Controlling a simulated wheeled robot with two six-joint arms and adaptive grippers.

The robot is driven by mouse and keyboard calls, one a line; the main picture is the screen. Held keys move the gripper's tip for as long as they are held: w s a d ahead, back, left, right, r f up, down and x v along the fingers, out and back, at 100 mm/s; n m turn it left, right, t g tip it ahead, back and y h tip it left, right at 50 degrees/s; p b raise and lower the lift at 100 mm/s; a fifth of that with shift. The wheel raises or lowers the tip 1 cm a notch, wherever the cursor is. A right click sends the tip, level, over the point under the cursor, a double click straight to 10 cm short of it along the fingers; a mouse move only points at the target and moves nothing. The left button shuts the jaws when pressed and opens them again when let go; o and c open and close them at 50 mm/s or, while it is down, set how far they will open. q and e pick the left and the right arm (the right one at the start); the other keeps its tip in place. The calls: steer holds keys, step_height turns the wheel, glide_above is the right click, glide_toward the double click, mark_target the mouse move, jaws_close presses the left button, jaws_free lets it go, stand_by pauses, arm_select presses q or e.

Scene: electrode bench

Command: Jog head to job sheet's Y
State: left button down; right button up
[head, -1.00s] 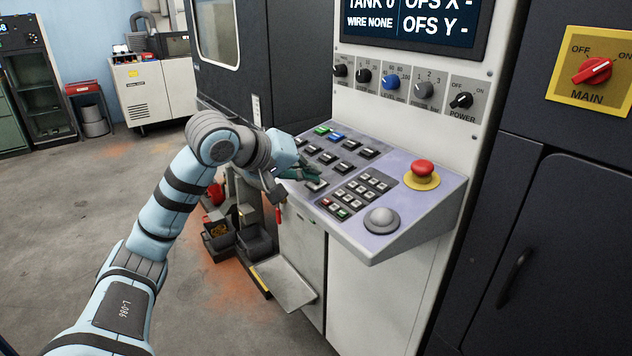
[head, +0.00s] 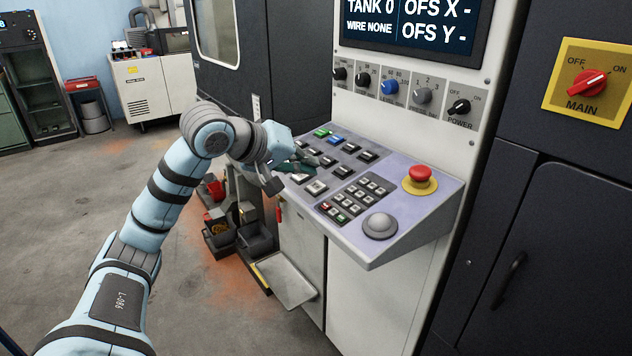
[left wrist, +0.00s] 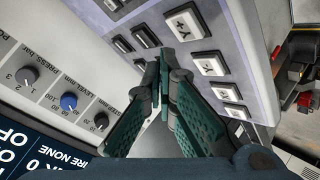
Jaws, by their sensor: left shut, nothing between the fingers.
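My left gripper (head: 312,161) is shut and empty, with its green fingers just over the jog-button panel (head: 410,207). In the left wrist view, the closed fingertips (left wrist: 158,62) lie beside a white button (left wrist: 187,22) whose label appears to read Y+. I cannot tell whether they touch the panel. A light button (head: 316,187) shows just in front of the fingers in the head view. The screen (head: 425,22) reads TANK 0, WIRE NONE, OFS X - and OFS Y -. The job sheet and the machine's head are not in view. My right gripper is not in view.
A keypad (head: 355,197), a red emergency stop (head: 420,175) and a grey dome (head: 380,226) sit right of the buttons. Knobs (head: 390,87) line the upright face above. A red MAIN switch (head: 588,83) is at far right. A small shelf (head: 287,281) juts out below.

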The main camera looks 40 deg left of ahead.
mark_target(304, 193)
arm_select(q)
steer(key=r+p, duration=0.1)
steer(key=r, duration=0.1)
steer(key=r+p, duration=0.1)
steer(key=shift+s+a+r, duration=0.1)
steer(key=shift+s+r, duration=0.25)
steer(key=shift+s, duration=0.05)
stand_by(0.5)
